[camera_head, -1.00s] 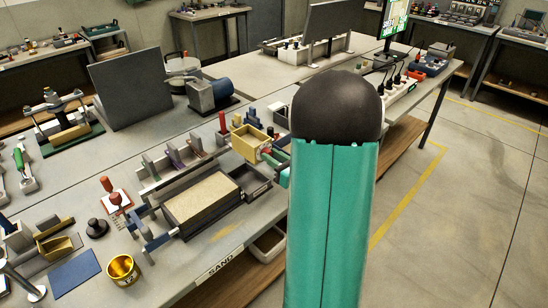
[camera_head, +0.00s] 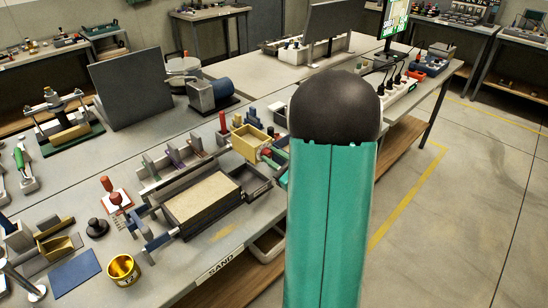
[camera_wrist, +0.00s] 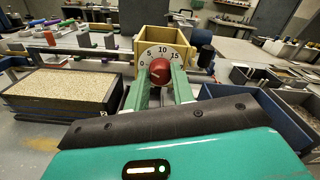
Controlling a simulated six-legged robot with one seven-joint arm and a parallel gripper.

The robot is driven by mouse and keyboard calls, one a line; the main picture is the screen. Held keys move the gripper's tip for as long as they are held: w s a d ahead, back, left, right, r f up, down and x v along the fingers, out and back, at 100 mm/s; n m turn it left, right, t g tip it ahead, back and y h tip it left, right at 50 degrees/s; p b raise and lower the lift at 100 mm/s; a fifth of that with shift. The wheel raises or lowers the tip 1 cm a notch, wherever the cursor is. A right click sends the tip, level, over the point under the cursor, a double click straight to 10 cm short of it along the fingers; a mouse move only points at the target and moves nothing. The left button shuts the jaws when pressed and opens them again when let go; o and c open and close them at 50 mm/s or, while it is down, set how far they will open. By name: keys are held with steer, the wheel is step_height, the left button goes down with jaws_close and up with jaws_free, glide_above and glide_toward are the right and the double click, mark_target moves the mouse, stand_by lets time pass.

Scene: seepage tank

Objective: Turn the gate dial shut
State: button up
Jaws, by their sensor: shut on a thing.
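The gate dial is a red knob (camera_wrist: 159,70) in front of a white scale plate (camera_wrist: 163,54) marked 0, 5, 10 and 15. The plate is on the front of a yellow tank (camera_wrist: 150,38). My gripper (camera_wrist: 160,77) has one green finger on each side of the knob and is shut on it. A small pale mark shows on the knob's face, towards the lower left. In the head view the yellow tank (camera_head: 246,141) stands near the bench's right edge, and my arm hides most of the gripper.
A sand-filled tray (camera_head: 203,196) lies left of the tank; it also shows in the wrist view (camera_wrist: 60,88). A blue-walled bin (camera_wrist: 270,115) is close on the right. A brass cup (camera_head: 124,270) stands at the bench front. Open floor (camera_head: 440,220) lies to the right.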

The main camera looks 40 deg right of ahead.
steer(key=shift+n, duration=1.6)
steer(key=o, duration=1)
steer(key=shift+s, duration=0.1)
steer(key=s, duration=1.3)
steer(key=shift+s+d, duration=0.2)
steer(key=shift+s, duration=0.15)
